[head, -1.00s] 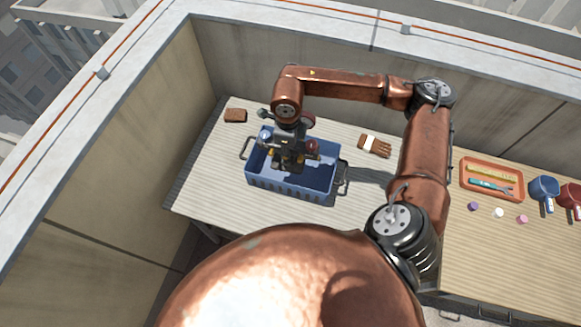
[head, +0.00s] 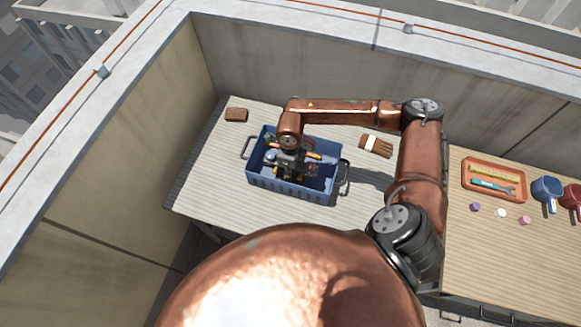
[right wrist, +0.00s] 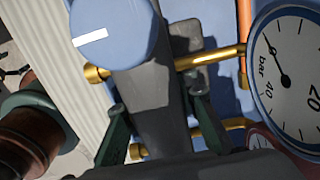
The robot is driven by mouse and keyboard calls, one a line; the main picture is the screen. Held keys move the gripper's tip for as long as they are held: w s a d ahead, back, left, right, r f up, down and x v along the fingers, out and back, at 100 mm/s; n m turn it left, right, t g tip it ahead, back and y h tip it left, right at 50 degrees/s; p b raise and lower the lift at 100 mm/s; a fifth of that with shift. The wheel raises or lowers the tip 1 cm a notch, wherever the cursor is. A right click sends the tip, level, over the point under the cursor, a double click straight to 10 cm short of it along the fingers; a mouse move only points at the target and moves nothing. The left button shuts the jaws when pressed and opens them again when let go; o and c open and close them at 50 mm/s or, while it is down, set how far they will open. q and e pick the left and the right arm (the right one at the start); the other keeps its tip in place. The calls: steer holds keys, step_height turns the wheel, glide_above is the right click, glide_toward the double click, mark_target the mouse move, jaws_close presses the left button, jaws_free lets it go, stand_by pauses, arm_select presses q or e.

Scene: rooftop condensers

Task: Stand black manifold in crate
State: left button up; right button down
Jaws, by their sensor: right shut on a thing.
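The black manifold (head: 284,172) is inside the blue crate (head: 290,193) on the striped left table. It has brass fittings, a blue knob (right wrist: 115,32) and a white-faced pressure gauge (right wrist: 290,75). My right gripper (head: 290,154) comes down over the crate. Its two dark fingers (right wrist: 158,117) are shut on the manifold's dark body in the right wrist view. The manifold looks about upright. Its bottom is hidden, so I cannot tell whether it touches the crate floor. My left gripper is not in view.
Walls stand behind and left.

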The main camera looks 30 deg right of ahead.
steer(key=shift+f, duration=2.1)
steer(key=shift+f, duration=0.15)
steer(key=c, duration=1.8)
jaws_free()
step_height(320, 180, up, 12)
steer(key=shift+r, duration=0.1)
